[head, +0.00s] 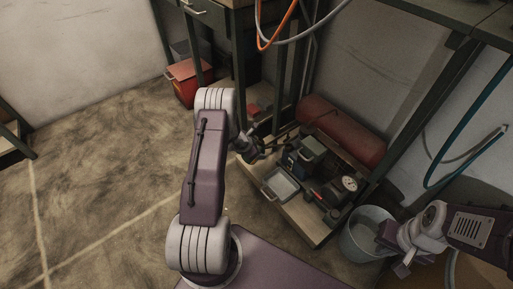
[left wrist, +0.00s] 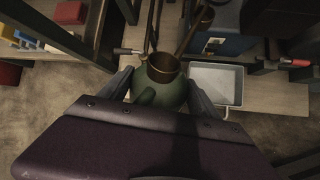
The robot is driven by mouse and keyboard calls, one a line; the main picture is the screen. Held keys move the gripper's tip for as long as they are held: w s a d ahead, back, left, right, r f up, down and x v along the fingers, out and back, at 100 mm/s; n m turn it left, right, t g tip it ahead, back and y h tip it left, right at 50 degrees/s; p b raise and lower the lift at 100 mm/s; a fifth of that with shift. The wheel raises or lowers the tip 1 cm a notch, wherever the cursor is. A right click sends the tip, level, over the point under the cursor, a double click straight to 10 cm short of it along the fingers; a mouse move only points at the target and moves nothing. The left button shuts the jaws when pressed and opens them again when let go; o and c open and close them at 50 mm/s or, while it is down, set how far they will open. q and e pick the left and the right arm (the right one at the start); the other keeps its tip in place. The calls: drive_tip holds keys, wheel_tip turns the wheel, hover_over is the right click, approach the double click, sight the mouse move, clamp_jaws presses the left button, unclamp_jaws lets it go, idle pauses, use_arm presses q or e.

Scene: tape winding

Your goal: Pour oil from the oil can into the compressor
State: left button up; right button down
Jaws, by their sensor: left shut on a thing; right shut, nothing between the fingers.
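In the left wrist view a round green oil can (left wrist: 158,88) with a brass-rimmed open top sits between the fingers of my left gripper (left wrist: 160,94). The gripper is shut on it. In the head view my left gripper (head: 254,150) is at the left end of a low wooden shelf, where the can is too small and dark to make out. On the shelf are dark machine parts with a round gauge (head: 349,183), and a red tank (head: 340,130) lies behind; these look like the compressor. My right gripper (head: 400,258) is shut and empty at lower right.
A grey tray (head: 283,187) and a blue box (head: 291,161) sit on the shelf near my left gripper. A metal bucket (head: 350,245) stands beside my right gripper. A red bin (head: 184,88) is at the back. Floor at left is clear.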

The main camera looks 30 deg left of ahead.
sight(260, 140)
use_arm(q)
drive_tip(key=shift+w+d+r+g+y+p, duration=0.15)
drive_tip(key=shift+r+g+y+p, duration=0.2)
drive_tip(key=shift+r+p, duration=0.6)
drive_tip(key=shift+w+d+r+g+y+p, duration=0.1)
drive_tip(key=shift+r+g+y+p, duration=0.25)
drive_tip(key=shift+r+p, duration=0.5)
drive_tip(key=shift+w+d+r+m+g+y+p, duration=0.15)
drive_tip(key=shift+r+m+g+y+p, duration=0.15)
drive_tip(key=shift+r+g+p, duration=0.4)
drive_tip(key=shift+w+r+y+p, duration=0.15)
drive_tip(key=shift+y+p, duration=0.15)
drive_tip(key=shift+p, duration=0.9)
idle(1.0)
